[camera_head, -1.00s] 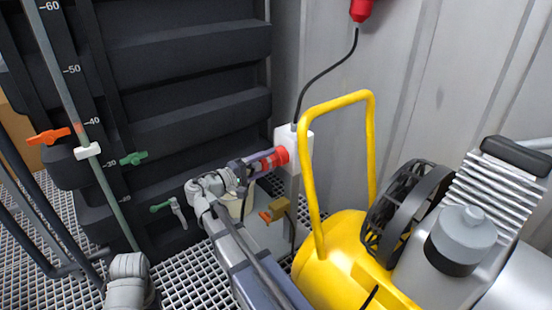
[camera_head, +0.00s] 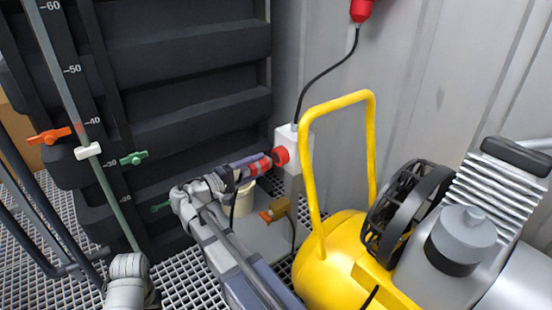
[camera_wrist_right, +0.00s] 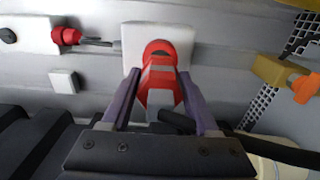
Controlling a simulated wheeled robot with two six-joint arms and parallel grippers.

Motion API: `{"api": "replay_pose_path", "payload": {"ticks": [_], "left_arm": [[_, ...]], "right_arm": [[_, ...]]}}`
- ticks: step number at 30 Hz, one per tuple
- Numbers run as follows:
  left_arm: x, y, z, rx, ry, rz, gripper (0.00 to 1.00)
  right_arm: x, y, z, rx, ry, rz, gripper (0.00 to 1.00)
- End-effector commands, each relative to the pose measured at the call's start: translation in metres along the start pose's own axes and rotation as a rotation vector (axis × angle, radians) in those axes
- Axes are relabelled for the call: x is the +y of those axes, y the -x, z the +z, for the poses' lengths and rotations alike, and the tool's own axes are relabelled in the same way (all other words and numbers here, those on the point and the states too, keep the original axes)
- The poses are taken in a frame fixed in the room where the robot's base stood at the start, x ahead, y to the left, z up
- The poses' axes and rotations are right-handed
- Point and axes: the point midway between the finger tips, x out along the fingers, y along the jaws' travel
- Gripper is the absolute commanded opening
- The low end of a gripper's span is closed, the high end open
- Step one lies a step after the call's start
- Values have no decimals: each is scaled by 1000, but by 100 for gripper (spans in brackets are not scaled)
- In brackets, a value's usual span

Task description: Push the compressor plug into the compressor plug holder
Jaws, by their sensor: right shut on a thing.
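My right gripper (camera_head: 256,166) is shut on the red compressor plug (camera_head: 262,164) in the head view. The compressor plug holder (camera_head: 281,156) is a round red socket on the side of a white box, just right of the plug, and a small gap seems to lie between them. In the right wrist view, the purple fingers of the gripper (camera_wrist_right: 163,95) hold the red and grey plug (camera_wrist_right: 160,88) from both sides. The plug points at the red holder (camera_wrist_right: 165,48) on the white box, and the plug hides part of it. My left gripper is not in view.
The yellow compressor (camera_head: 340,265) with its tall handle (camera_head: 308,180) stands close right of the white box (camera_head: 303,138). A black cable runs from the box up to a red connector (camera_head: 362,10). Black ribbed panels (camera_head: 185,85) stand at the left. An orange-handled valve (camera_head: 275,211) sits below.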

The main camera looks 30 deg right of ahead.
Motion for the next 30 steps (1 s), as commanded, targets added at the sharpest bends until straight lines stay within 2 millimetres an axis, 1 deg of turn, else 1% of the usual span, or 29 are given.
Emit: {"api": "replay_pose_path", "payload": {"ticks": [13, 26, 28, 30], "left_arm": [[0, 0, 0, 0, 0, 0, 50], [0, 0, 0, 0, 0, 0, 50], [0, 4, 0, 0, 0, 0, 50], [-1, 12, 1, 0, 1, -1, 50]], "right_arm": [[0, 16, 0, 0, 0, 1, 0], [0, 19, 0, 0, 0, 1, 0], [4, 18, 0, 0, 0, 1, 0], [12, 18, 0, 0, 0, 1, 0]]}}
